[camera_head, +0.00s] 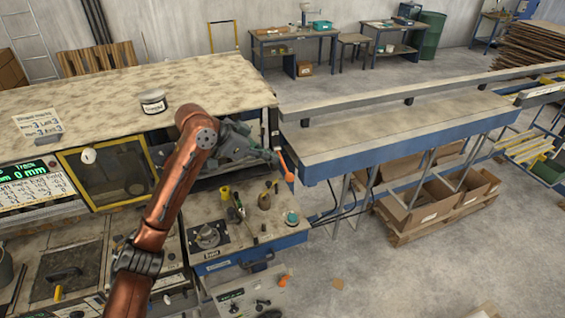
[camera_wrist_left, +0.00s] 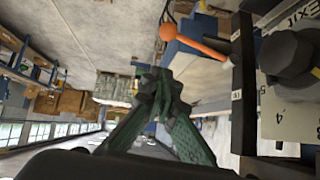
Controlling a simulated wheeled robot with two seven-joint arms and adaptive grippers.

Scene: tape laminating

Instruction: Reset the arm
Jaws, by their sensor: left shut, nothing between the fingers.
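My left arm is copper-coloured and rises from the bottom of the head view. Its dark grey left gripper (camera_head: 268,156) points right, above the control panel of the machine. In the left wrist view the gripper (camera_wrist_left: 158,82) shows as greenish fingers brought together, with nothing held. An orange-handled lever (camera_head: 286,166) is close to the fingertips in the head view. In the left wrist view the orange lever (camera_wrist_left: 195,38) lies above and to the right of the fingers, apart from them in the picture. My right gripper is not in view.
The control panel (camera_head: 226,243) carries knobs and a green-handled tool. A dark round knob (camera_wrist_left: 287,52) and a numbered scale plate (camera_wrist_left: 285,108) show in the left wrist view. A long blue-edged conveyor table (camera_head: 400,127) stands to the right. Open floor lies behind it.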

